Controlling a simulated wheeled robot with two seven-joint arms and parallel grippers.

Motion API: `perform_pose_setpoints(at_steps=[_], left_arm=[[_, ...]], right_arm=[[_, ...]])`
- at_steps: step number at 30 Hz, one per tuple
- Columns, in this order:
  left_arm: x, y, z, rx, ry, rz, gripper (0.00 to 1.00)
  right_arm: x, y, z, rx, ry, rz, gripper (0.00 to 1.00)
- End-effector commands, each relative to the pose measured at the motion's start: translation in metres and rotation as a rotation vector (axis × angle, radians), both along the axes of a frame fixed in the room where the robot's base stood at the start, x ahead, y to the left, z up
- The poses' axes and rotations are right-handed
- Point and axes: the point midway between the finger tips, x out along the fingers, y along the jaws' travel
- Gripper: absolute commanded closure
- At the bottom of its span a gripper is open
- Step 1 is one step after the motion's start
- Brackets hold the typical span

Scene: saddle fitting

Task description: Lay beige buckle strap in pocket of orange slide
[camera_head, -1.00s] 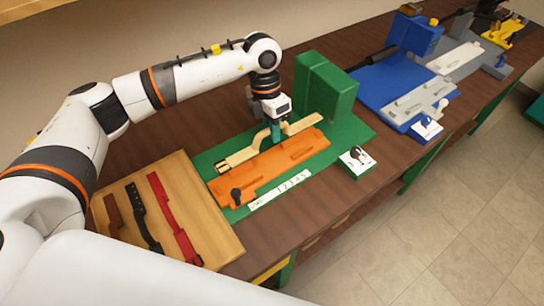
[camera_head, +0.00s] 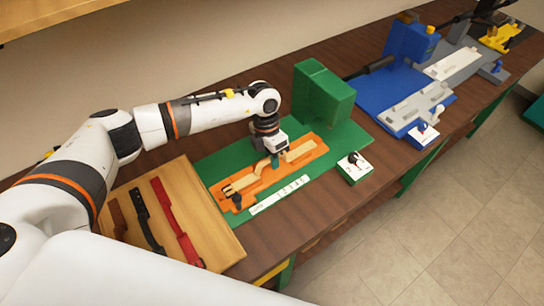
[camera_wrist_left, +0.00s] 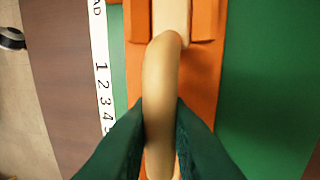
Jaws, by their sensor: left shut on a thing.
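The beige buckle strap (camera_head: 246,180) is held over the orange slide (camera_head: 272,181), lying along its length. My left gripper (camera_head: 275,162) is shut on the strap near its middle. In the left wrist view the strap (camera_wrist_left: 161,75) bows up between the two green fingertips (camera_wrist_left: 160,112). Its far part runs between two raised orange blocks of the slide (camera_wrist_left: 207,70). I cannot tell whether the strap touches the pocket floor. The near end is mostly hidden by the fingers. My right gripper is not in view.
The slide sits on a green base plate (camera_head: 215,165) with a green block (camera_head: 322,95) behind. A dark knob (camera_head: 237,201) is at the slide's left end. A switch box (camera_head: 354,167) stands right. A wooden board (camera_head: 215,225) with brown, black and red straps lies left.

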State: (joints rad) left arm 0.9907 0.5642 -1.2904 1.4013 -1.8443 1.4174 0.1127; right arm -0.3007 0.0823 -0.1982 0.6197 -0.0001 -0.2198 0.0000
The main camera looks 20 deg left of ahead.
Motion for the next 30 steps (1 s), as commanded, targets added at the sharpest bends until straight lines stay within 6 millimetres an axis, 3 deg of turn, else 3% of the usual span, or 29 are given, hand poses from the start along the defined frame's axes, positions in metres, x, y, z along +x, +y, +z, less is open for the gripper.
perform_pose_setpoints(at_steps=[1, 4, 17, 30], left_arm=[[0.0, 0.0, -0.001, 0.0, 0.0, 0.0, 0.8], [0.0, 0.0, 0.0, 0.0, 0.0, 0.0, 0.63], [0.002, 0.001, 0.009, 0.0, -0.001, 0.0, 0.63], [0.012, 0.015, 0.094, 0.001, -0.003, 0.0, 0.63]], right_arm=[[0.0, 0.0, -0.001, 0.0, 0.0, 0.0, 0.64], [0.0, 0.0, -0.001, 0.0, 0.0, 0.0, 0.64], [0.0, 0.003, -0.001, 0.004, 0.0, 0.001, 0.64], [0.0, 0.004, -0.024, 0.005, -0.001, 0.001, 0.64]])
